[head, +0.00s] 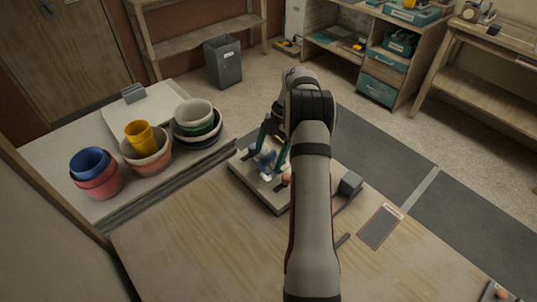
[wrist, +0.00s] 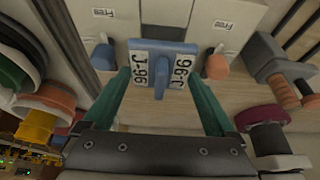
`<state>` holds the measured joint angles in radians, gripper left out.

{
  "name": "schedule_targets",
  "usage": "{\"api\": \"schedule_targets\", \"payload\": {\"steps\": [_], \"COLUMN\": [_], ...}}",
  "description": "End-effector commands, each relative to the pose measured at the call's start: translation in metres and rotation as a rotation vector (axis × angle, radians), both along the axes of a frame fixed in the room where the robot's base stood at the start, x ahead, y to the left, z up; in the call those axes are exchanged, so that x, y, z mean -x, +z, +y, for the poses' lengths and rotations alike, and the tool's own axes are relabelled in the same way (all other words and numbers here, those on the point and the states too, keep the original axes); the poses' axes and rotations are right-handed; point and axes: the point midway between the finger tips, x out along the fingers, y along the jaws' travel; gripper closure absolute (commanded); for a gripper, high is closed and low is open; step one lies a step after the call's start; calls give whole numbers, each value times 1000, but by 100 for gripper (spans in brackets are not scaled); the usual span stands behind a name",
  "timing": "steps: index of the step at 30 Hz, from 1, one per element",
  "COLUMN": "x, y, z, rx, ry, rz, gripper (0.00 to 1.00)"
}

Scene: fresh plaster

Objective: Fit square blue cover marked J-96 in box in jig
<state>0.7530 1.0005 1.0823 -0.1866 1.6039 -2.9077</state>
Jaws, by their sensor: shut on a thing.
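The blue cover (wrist: 145,46) has a raised middle grip and two white labels that read as J-96. My gripper (wrist: 161,80) is shut on it, with a green finger at either side; it also shows in the head view (head: 266,150). The cover is small and partly hidden there. The pale jig (head: 272,203) lies under my gripper on the bench. In the wrist view a grey-blue shape (wrist: 166,12), perhaps the box, shows beyond the cover, between pale plates labelled "Free". I cannot tell whether the cover touches it.
Stacked bowls and cups (head: 147,145) stand on the side table at left. A dark grey block (head: 350,184) stands right of the jig, and a dark flat panel (head: 380,228) lies farther right. The bench front is mostly clear. My arm hides part of the jig's right side.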

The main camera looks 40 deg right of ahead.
Motion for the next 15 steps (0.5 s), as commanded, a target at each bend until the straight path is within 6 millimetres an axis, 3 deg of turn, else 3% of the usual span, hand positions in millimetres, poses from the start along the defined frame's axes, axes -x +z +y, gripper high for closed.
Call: {"api": "schedule_targets", "payload": {"steps": [15], "x": [0], "y": [-16], "z": [0], "rx": [0], "ry": [0], "rz": [0], "gripper": [64]}}
